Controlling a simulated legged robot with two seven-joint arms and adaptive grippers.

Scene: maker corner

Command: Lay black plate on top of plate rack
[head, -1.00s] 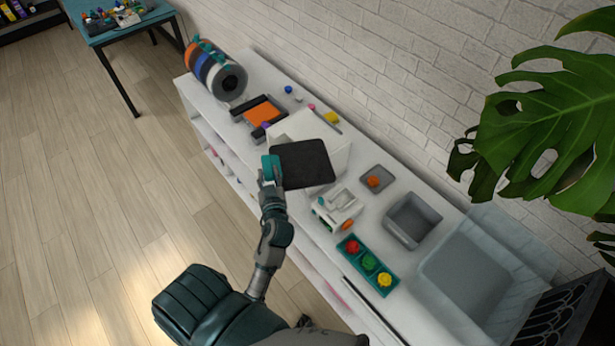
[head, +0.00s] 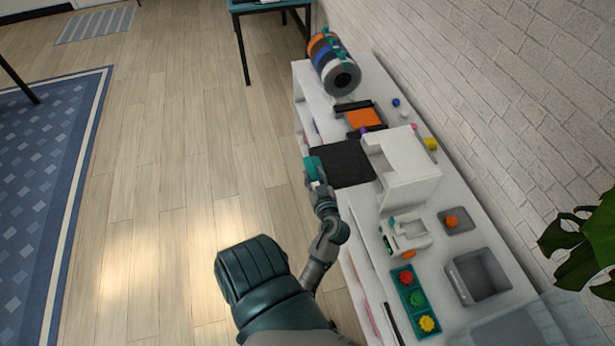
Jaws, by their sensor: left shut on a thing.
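The black plate (head: 340,164) is a flat, dark square. My left gripper (head: 317,172) is shut on its left edge and holds it about level at the shelf's front edge. The plate lies left of a white block-like stand (head: 408,160), which looks like the plate rack. The plate's right edge meets or passes close to this stand; I cannot tell whether they touch. The top of the stand looks bare. My right gripper is not in view.
The white shelf unit (head: 455,200) also bears a spool stack (head: 333,68), an orange plate in a black frame (head: 363,118), a small white device (head: 408,235), a teal tray with coloured knobs (head: 415,299) and a grey bin (head: 480,277).

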